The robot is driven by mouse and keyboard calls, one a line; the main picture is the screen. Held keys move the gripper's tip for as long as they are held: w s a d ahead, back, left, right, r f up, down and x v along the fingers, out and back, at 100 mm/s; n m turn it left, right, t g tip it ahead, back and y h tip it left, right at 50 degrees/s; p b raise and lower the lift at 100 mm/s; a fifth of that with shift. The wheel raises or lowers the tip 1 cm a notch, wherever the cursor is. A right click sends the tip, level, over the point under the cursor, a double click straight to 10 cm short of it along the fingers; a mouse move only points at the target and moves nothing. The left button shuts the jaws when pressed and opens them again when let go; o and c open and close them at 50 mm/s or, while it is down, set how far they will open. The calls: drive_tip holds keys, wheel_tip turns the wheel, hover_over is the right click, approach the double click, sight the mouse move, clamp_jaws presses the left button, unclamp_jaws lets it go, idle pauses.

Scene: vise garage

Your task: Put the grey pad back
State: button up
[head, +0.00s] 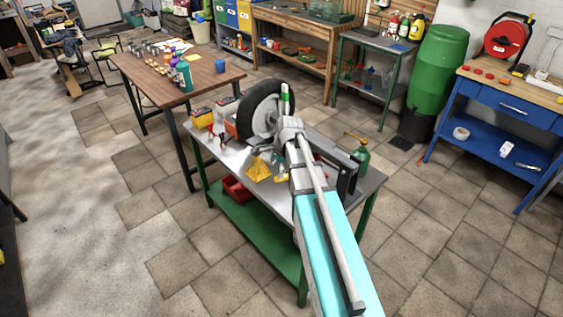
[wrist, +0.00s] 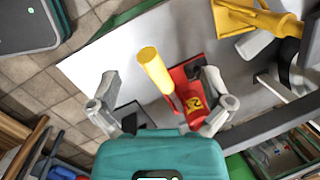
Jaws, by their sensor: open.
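My gripper (wrist: 161,80) is open, with its two grey fingers spread over the grey bench top (wrist: 125,55). A red object with a yellow label (wrist: 194,103) lies partly behind the right finger. A yellow cylinder (wrist: 154,68) stands out between the fingers in the picture; I cannot tell whether it touches either one. A dark grey piece (wrist: 130,114) shows beside the left finger, partly hidden by my gripper's body. I cannot tell whether it is the grey pad. In the head view my arm covers part of the bench (head: 270,196), and the fingers cannot be made out.
A black wheel (head: 262,108) stands at the bench's far side. A yellow object (head: 258,168) and a green oil can (head: 360,156) are on the bench. A red bin (head: 236,189) sits on the lower shelf. A wooden table (head: 160,68) stands behind; tiled floor is open at left and right.

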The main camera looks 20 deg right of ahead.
drive_tip(key=s+a+f+n+g+h+b, duration=0.1)
drive_tip(key=s+a+f+n+b, duration=0.2)
drive_tip(key=s+a+n, duration=0.2)
drive_tip(key=s+a+f+n+h+b, duration=0.1)
drive_tip(key=s+a+f+n+b, duration=0.2)
drive_tip(key=s+n, duration=0.8)
drive_tip(key=shift+a+f+n+g, duration=0.4)
drive_tip(key=shift+a+f+n, duration=0.2)
drive_tip(key=shift+a+n, duration=0.5)
